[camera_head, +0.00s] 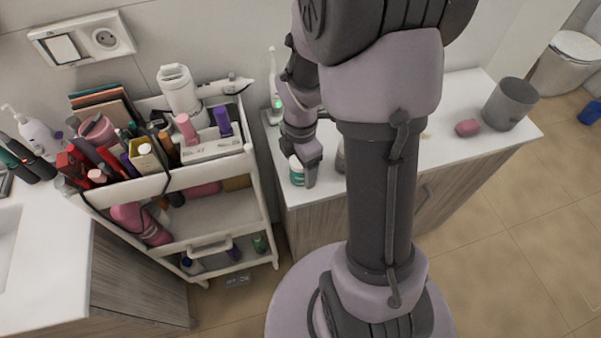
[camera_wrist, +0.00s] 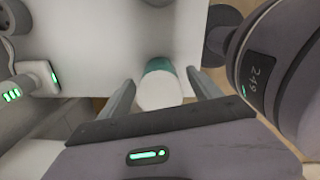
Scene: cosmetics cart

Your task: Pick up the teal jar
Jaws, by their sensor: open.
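The teal jar, with a white lid, stands on the white counter (camera_head: 455,95) near its left front edge in the head view (camera_head: 297,175). In the wrist view the jar (camera_wrist: 159,86) shows its pale top and a teal band between my two fingers. My gripper (camera_head: 309,172) is open, with its fingertips close beside the jar. In the wrist view my gripper (camera_wrist: 162,90) has a finger on each side of the jar, with a gap visible on the left. Whether the right finger touches the jar I cannot tell. My arm hides part of the counter.
A white cart (camera_head: 208,210) packed with cosmetics stands left of the counter. An electric toothbrush (camera_head: 275,85) stands on the counter behind my gripper. A pink soap (camera_head: 468,127) and a grey cup (camera_head: 510,103) are at the counter's right end.

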